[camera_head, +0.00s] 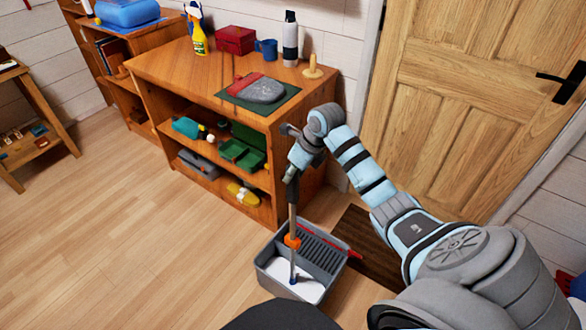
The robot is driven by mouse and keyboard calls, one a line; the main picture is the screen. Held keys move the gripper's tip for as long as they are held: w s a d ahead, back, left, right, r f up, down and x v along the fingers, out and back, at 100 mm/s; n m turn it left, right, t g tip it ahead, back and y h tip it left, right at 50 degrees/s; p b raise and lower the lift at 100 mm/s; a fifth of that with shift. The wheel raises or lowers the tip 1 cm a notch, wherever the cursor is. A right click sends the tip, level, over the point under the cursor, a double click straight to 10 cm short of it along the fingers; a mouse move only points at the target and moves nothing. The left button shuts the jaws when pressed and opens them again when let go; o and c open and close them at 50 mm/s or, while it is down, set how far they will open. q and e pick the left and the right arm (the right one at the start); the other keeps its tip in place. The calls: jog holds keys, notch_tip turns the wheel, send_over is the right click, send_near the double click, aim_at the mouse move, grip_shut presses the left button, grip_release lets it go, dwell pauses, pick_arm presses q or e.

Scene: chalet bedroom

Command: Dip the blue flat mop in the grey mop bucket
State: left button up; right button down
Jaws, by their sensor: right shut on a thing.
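The grey mop bucket (270,279) stands on the wooden floor at the lower middle, in front of the shelf unit's right end. It has a ridged grey part at the back and a white surface inside at the front. My right gripper (291,176) is shut on the upper handle of the mop (292,215), above the bucket. The handle is nearly upright, with an orange collar and a small blue part at its foot. The foot is inside the bucket, at the white surface; I cannot tell whether that surface is the mop's pad or the bucket's contents. My left gripper is out of view.
A wooden shelf unit (180,72) stands behind the bucket, with a spray bottle (198,38), a red box (236,40) and a blue mug (266,49) on top. A red stick (335,243) lies by the bucket's back rim. A dark mat (372,262) is right of it.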

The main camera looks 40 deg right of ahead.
jog(key=shift+f+b, duration=0.4)
jog(key=shift+f, duration=0.25)
dwell(0.4)
jog(key=shift+r, duration=0.1)
dwell(0.6)
notch_tip(320, 180, up, 23)
jog(key=p, duration=1.9)
